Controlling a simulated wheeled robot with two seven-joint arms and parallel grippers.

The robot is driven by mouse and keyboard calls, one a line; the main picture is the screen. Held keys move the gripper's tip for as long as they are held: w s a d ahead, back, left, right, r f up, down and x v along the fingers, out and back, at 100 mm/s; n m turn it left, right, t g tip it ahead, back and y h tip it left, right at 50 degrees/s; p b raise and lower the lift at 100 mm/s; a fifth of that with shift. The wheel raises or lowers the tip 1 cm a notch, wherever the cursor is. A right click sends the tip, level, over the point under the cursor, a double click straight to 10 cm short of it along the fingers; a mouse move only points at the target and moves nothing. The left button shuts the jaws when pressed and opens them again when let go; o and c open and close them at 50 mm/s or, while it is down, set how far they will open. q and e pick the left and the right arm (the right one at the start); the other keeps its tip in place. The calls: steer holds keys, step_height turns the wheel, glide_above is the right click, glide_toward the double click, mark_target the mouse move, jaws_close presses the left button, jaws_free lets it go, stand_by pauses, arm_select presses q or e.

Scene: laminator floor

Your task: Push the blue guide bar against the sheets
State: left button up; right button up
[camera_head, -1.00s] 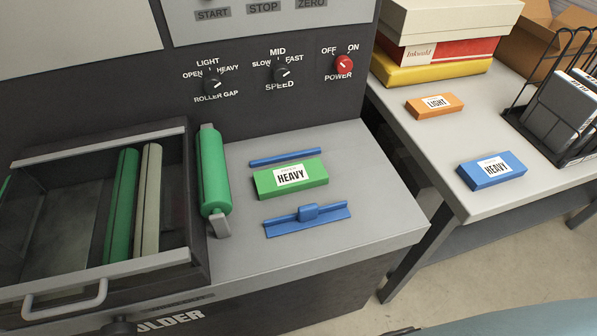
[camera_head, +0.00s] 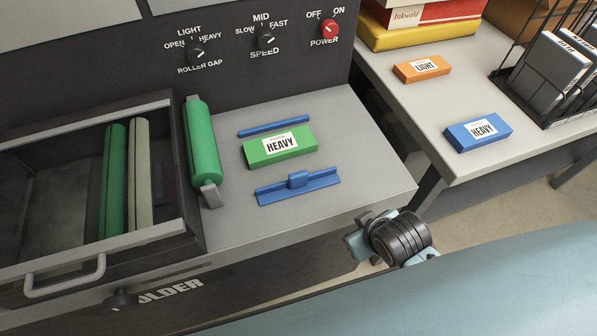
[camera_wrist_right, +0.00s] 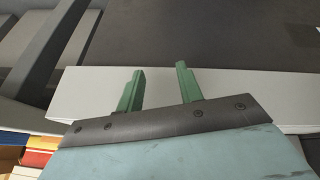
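The blue guide bar (camera_head: 298,187), with a raised block at its middle, lies on the grey feed table (camera_head: 235,225) of the machine. The green pack of sheets labelled HEAVY (camera_head: 300,150) lies flat behind it, with a strip of bare table between them. A thin blue strip (camera_head: 273,130) lies behind the pack, also apart from it. My right gripper (camera_head: 354,241) is at the table's front right edge, right of and nearer than the bar, not touching it. In the right wrist view its two green fingers (camera_wrist_right: 159,70) stand apart with nothing between them. My left gripper is out of view.
A green roller (camera_head: 202,142) stands left of the sheets, beside an open drawer (camera_head: 70,160) holding rollers. A gap separates the tables.

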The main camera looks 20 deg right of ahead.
step_height(320, 180, up, 8)
steer(key=t, duration=0.1)
steer(key=w+a+r+n+t, duration=0.2)
steer(key=w+r+n+t, duration=0.4)
steer(key=w+r+t, duration=0.6)
steer(key=w+a+r+n+g+y, duration=0.1)
steer(key=a+r+n+g+y, duration=0.1)
steer(key=a+r+n+y, duration=0.8)
steer(key=w+a+r+n+g+y, duration=0.1)
steer(key=a+r+n+y, duration=0.3)
steer(key=r+n+y, duration=0.65)
steer(key=s+a+f+n+g, duration=0.3)
steer(key=a+f+n+g, duration=0.15)
steer(key=n+g, duration=0.75)
steer(key=n+g+h, duration=0.3)
steer(key=n+h, duration=1)
steer(key=h, duration=0.3)
glide_toward(299, 173)
steer(key=x, duration=1)
steer(key=shift+a+f+p, duration=0.1)
steer(key=shift+f+p, duration=0.2)
steer(key=shift+p, duration=0.05)
